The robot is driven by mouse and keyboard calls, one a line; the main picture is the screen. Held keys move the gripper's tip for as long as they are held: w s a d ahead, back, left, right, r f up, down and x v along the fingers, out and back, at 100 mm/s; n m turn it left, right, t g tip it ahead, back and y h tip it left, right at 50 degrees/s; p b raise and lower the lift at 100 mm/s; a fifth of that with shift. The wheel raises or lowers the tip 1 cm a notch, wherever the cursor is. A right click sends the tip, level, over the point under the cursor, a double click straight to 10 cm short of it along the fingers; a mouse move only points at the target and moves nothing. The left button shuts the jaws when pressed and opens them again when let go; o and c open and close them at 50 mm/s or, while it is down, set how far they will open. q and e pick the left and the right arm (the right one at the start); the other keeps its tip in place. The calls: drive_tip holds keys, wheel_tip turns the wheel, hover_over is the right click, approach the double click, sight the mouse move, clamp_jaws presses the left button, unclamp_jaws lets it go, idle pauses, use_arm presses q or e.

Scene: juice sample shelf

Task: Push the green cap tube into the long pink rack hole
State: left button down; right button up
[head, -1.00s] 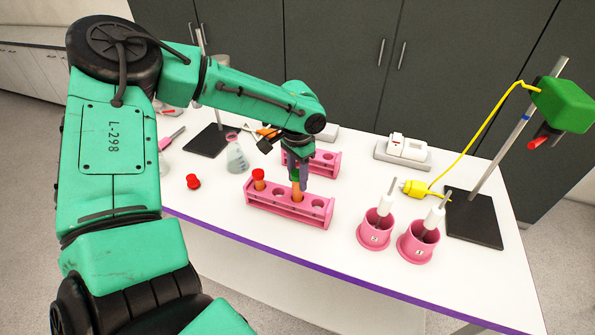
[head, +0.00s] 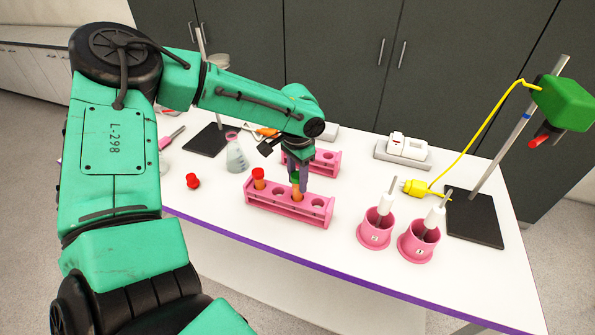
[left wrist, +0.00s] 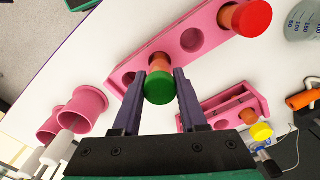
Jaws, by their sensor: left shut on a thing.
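The green cap tube (head: 296,190) with orange contents stands upright in a hole of the long pink rack (head: 262,205), in the right half of the row. My left gripper (head: 297,176) is above the rack, pointing down, with its fingers around the tube's top. In the left wrist view the green cap (left wrist: 159,88) is between the two fingers (left wrist: 163,85), and the tube goes down into the long pink rack (left wrist: 125,76). How deep the tube sits cannot be told exactly. My right gripper is not in view.
A red-capped tube (head: 258,177) stands in the same rack. A smaller pink rack (head: 325,160) is behind. A loose red cap (head: 193,181) and a flask (head: 236,157) are to the left. Two pink cups (head: 374,232) (head: 416,247) and a stand (head: 475,220) are to the right.

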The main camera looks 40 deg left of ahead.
use_arm(q)
drive_tip(key=shift+f+b, duration=0.8)
drive_tip(key=shift+f, duration=0.45)
drive_tip(key=shift+c, duration=1.8)
unclamp_jaws()
drive_tip(key=shift+r, duration=0.15)
wheel_tip(320, 180, up, 14)
drive_tip(key=b, duration=0.1)
drive_tip(key=shift+r, duration=0.2)
